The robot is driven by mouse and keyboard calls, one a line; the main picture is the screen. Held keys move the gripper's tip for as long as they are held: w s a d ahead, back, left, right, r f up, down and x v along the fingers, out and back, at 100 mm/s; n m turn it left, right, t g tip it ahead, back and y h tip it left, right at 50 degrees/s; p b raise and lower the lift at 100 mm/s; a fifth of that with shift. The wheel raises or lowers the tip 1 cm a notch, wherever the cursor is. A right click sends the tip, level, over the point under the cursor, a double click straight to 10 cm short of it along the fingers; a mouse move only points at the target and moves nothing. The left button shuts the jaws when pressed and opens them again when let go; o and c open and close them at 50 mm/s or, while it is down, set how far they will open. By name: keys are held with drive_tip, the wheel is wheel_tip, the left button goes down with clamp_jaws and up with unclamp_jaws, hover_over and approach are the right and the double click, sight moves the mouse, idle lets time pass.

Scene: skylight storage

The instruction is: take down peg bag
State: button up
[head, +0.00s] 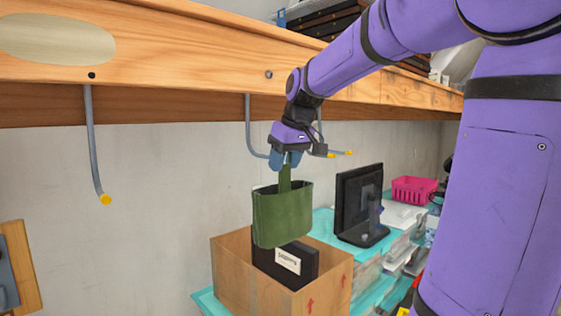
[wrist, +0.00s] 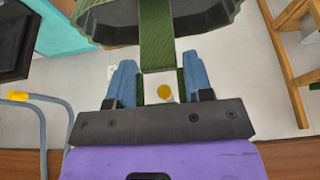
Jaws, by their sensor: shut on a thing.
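The peg bag is a dark green open-topped bag (head: 283,218) with a green strap handle. My gripper (head: 286,162) is shut on the strap, and the bag hangs upright below it, in front of the wall and above a cardboard box. In the wrist view my gripper's blue fingers (wrist: 155,85) are on either side of the strap, and the bag (wrist: 185,28) is at the top of the picture. A grey hook with a yellow tip (head: 91,150) hangs empty from the wooden beam at left. More hooks (head: 249,125) are behind my gripper, partly hidden.
The cardboard box (head: 232,275) holds a black labelled item (head: 302,262). A black monitor (head: 358,198) and a pink basket (head: 413,190) stand on turquoise surfaces to the right. The wooden beam (head: 190,60) runs above. A wooden-framed thing (head: 24,260) is at lower left.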

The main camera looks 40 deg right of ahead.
drive_tip(key=s, duration=0.4)
drive_tip(key=shift+s+d+r, duration=0.1)
drive_tip(key=shift+s+r, duration=0.05)
drive_tip(key=shift+s, duration=0.2)
